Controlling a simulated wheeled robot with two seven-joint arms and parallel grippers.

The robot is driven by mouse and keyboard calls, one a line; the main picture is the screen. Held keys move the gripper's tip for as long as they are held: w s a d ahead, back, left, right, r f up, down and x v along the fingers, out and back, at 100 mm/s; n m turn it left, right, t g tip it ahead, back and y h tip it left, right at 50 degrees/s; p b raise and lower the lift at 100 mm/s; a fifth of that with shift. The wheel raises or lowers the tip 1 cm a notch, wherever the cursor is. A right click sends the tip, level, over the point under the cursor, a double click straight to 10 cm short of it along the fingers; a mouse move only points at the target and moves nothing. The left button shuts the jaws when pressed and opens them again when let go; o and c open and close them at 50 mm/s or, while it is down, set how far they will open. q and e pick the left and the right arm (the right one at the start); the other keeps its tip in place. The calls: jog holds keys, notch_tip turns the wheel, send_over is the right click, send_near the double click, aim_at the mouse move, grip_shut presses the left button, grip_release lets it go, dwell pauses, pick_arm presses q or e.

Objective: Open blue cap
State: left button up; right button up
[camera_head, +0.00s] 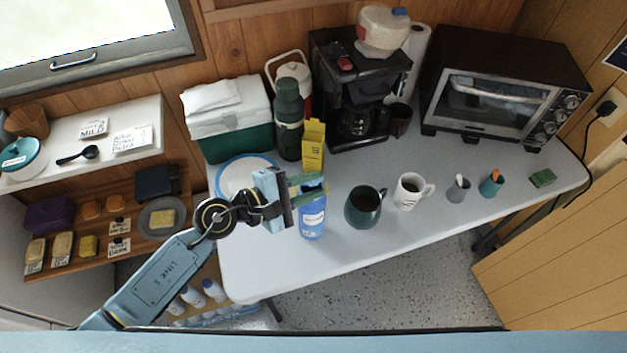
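A blue bottle (312,222) with a pale label stands upright near the front edge of the table. Its top is partly hidden by my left gripper (318,185), whose two greenish fingers lie apart, one on the far side and one on the near side of the bottle's top. I cannot tell whether the fingers touch or squeeze it. A small blue cap (400,11) also shows on a white jug (382,30) atop the coffee maker. My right gripper is not in view.
A yellow box (313,146) and a green flask (289,118) stand behind the bottle. A green mug (364,207) and a white mug (410,191) stand to its right. A blue-rimmed plate (247,161) is to its left. The table (265,270) is clear at the front left.

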pick_arm(q)
jog(key=shift+w+d+f, duration=0.1)
jog(key=shift+w+d, duration=0.15)
jog(key=shift+d, duration=0.2)
grip_shut()
